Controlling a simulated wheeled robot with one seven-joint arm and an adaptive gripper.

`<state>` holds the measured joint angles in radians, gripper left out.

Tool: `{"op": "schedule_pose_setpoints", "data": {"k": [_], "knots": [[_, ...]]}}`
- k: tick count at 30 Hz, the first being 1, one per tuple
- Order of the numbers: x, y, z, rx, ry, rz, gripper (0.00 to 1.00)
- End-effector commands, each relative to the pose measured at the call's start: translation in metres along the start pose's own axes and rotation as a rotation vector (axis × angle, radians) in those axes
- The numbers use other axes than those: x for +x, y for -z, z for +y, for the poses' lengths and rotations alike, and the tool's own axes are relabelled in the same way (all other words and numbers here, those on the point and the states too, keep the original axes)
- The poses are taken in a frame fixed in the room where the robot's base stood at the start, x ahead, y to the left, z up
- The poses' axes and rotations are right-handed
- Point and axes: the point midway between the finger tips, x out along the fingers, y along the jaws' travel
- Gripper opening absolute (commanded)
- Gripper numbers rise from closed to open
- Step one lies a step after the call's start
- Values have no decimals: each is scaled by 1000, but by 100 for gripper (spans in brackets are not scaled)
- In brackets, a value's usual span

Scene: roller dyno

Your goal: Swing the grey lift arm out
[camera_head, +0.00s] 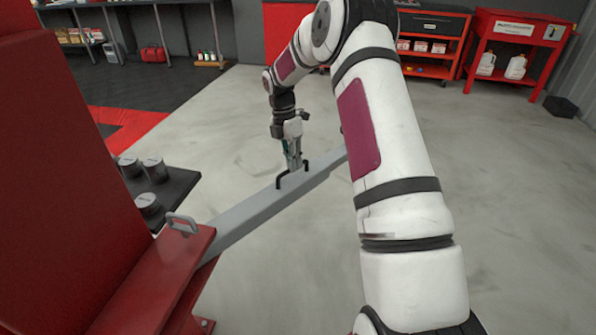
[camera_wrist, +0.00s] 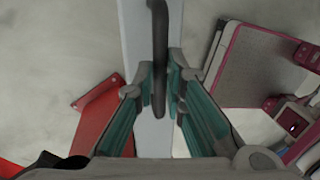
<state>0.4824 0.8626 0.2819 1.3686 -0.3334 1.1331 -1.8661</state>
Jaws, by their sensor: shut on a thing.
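The grey lift arm (camera_head: 250,209) is a long flat bar. It runs from a red post base at the lower left toward the upper right, where my arm hides its far end. A black handle (camera_head: 293,172) stands on its top, and my gripper (camera_head: 292,164) is at this handle, pointing down. In the wrist view the grey bar (camera_wrist: 150,140) runs up the middle. The dark handle (camera_wrist: 159,60) lies between my gripper's two teal-padded fingers (camera_wrist: 165,92), which are closed in around it.
A red post (camera_head: 50,170) fills the left side, with a small grey handle (camera_head: 182,222) on its base. A dark shelf (camera_head: 180,185) with several metal cylinders is behind it. Red carts (camera_head: 515,60) stand at the back right. The concrete floor (camera_head: 240,110) around the bar is clear.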

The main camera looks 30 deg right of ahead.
Motion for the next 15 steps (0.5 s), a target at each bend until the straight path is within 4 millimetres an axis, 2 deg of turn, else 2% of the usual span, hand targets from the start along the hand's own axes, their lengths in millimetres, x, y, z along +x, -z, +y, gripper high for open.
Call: {"op": "schedule_pose_setpoints", "data": {"k": [4, 15], "knots": [[-2, -2, 12, -28, -1, -9, 0], [-5, -1, 20, -50, -10, -14, 0]]}}
